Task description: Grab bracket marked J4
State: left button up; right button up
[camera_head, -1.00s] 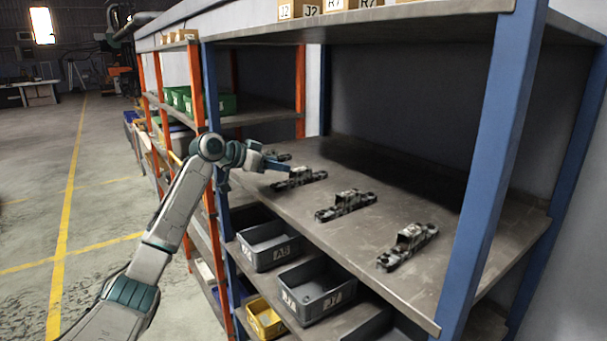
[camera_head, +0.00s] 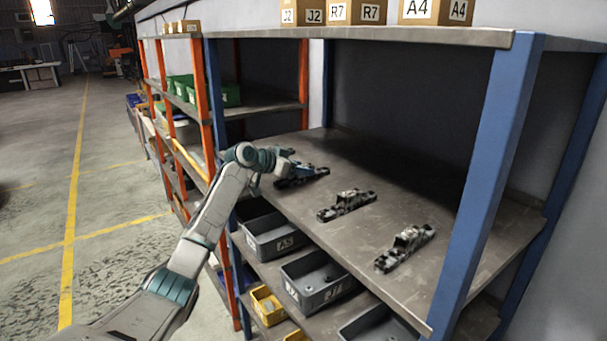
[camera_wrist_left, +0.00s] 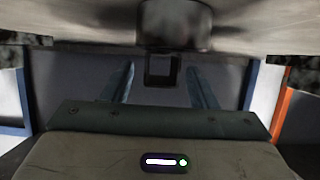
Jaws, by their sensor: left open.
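Several dark metal brackets with lighter tops lie in a row on the shelf. The one at the row's left end in view (camera_head: 310,172) is partly hidden by my left gripper (camera_head: 290,166). Another bracket (camera_head: 346,205) lies in the middle, and one (camera_head: 405,248) lies nearer the front right. I cannot read a J4 mark on any. In the left wrist view, my left gripper (camera_wrist_left: 162,88) has its fingers apart. A blurred bracket (camera_wrist_left: 175,20) is ahead, with a dark square part (camera_wrist_left: 161,69) hanging between the fingers as seen; contact cannot be told. My right gripper is out of view.
The steel shelf (camera_head: 350,250) has bare room between the brackets. A blue post (camera_head: 487,180) stands at the right front. Grey bins (camera_head: 318,300) sit below, and boxes labelled J2, R7 and A4 (camera_head: 352,14) stand above.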

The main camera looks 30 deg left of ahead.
pick_arm(q)
grip_shut()
